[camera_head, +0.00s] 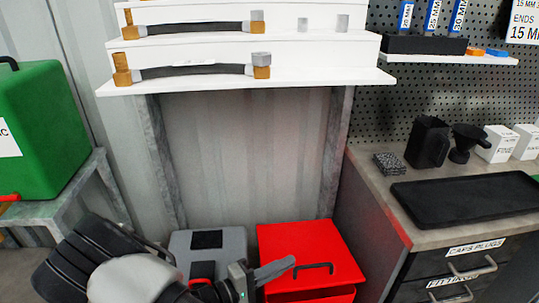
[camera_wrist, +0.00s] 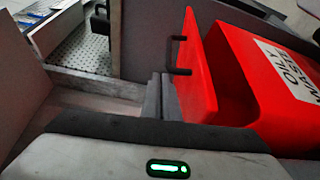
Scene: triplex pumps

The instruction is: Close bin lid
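The red bin (camera_wrist: 275,75) carries a white "OILY WASTE" label in the wrist view. Its red lid (camera_wrist: 198,65) stands tilted away from the bin body, with a dark opening between them. The lid has a black handle (camera_wrist: 178,55). In the head view, the lid (camera_head: 300,242) shows its face and handle (camera_head: 314,268), with a dark gap beneath its lower edge. My gripper (camera_head: 285,267) is just left of the handle in the head view. In the wrist view, its grey fingers (camera_wrist: 161,97) are together with nothing visible between them, close to the lid. Any contact is unclear.
A grey container (camera_head: 208,245) stands left of the bin. A drawer cabinet (camera_head: 465,262) stands to the right, with a black tray (camera_head: 465,205) on top. White shelves (camera_head: 240,82) with hoses hang above. A green box (camera_head: 45,130) sits on a bench at left.

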